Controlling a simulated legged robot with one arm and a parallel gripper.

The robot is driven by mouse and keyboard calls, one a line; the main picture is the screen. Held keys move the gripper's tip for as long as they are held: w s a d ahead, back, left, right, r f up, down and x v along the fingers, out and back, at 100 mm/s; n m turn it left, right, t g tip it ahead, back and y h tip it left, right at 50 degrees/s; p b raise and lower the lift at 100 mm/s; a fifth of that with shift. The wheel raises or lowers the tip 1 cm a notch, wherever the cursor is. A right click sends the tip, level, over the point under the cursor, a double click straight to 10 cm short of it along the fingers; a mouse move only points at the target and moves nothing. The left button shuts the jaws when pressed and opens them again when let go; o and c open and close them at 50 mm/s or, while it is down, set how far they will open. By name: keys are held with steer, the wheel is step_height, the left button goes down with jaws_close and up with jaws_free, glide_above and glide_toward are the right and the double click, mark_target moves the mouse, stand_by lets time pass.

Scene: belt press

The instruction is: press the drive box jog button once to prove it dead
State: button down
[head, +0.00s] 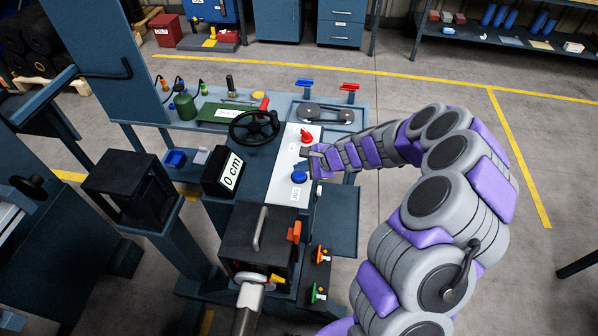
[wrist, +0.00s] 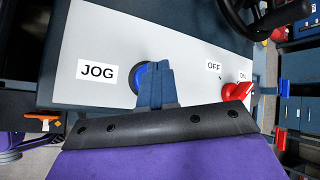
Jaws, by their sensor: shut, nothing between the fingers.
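The blue jog button (head: 299,177) sits on the white top panel (head: 284,165) of the drive box. In the wrist view the button (wrist: 135,80) is beside the JOG label (wrist: 97,71) and partly hidden behind my fingers. My gripper (head: 304,152) is shut and empty, between the button and the red switch (head: 306,136) in the head view. In the wrist view my gripper (wrist: 156,66) overlaps the button's right side; I cannot tell whether it touches. The red switch (wrist: 238,91) is near the OFF and ON labels; its setting is unclear.
A black handwheel (head: 254,127) stands to the left of the panel's far end. A black box marked 0 cm (head: 227,175) is to the left. A dark box with a grey handle (head: 258,235) and an orange lever (head: 294,231) are nearer.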

mark_target(301, 176)
steer(key=shift+r, duration=0.2)
step_height(301, 176, up, 5)
steer(key=p, duration=0.4)
stand_by(0.4)
stand_by(0.7)
steer(key=s+a+r+n+g, duration=0.4)
steer(key=s+r+n, duration=0.5)
steer(key=s+r, duration=0.6)
steer(key=s+d+n+h, duration=0.2)
steer(key=s+d, duration=0.3)
steer(key=s, duration=0.4)
steer(key=s+d+r+n+g+h, duration=0.1)
steer(key=s+d+n+h, duration=0.1)
steer(key=s+d, duration=0.3)
steer(key=s+d+r+n+g+h, duration=0.1)
steer(key=s+d+h, duration=0.3)
steer(key=s, duration=0.9)
steer(key=shift+s+d+n, duration=0.15)
steer(key=shift+d+n, duration=0.35)
steer(key=shift+d, duration=0.15)
